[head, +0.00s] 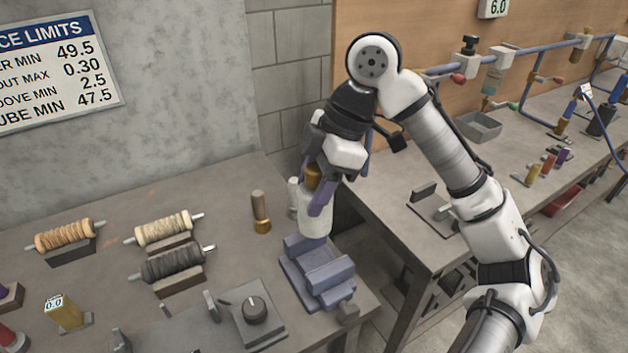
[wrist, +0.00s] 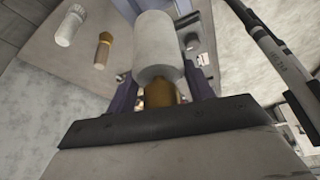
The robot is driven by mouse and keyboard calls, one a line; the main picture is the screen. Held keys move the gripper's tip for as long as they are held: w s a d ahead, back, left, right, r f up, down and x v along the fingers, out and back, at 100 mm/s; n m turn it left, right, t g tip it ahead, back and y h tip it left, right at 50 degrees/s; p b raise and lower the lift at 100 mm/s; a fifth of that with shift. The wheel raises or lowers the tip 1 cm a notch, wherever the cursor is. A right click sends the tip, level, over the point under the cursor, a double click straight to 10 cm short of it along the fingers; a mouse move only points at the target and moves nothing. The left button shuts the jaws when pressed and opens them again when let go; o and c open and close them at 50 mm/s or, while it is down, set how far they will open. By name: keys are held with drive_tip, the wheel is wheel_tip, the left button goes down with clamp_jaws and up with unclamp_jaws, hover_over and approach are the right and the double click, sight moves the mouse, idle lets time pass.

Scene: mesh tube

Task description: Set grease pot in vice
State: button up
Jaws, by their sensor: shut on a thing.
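The grease pot (head: 314,222) looks like a pale grey cylinder with a brass-coloured neck at its upper end. My gripper (head: 318,192) points down and is shut on the brass neck, with the pale body hanging below the purple fingers. The blue-grey vice (head: 322,275) stands near the bench's right edge, and the pot's lower end overlaps its back jaw in the head view. I cannot tell whether they touch. In the wrist view the pot (wrist: 158,48) extends away from my gripper (wrist: 160,95), hiding most of what lies beyond.
A brown and brass cylinder (head: 260,210) and a small pale one (head: 293,195) stand just left of the pot. Several thread spools (head: 172,262) lie further left. A box with a black knob (head: 255,312) sits left of the vice. A second bench (head: 400,195) stands at right.

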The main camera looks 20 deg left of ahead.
wheel_tip(320, 180, down, 4)
drive_tip(key=b, duration=0.4)
drive_tip(key=shift+f, duration=0.65)
drive_tip(key=shift+w+p, duration=0.1)
drive_tip(key=shift+p, duration=0.6)
idle(0.5)
drive_tip(key=shift+f+b, duration=1.4)
drive_tip(key=shift+f, duration=1.4)
idle(2.3)
drive_tip(key=o, duration=1.3)
drive_tip(key=shift+c, duration=0.2)
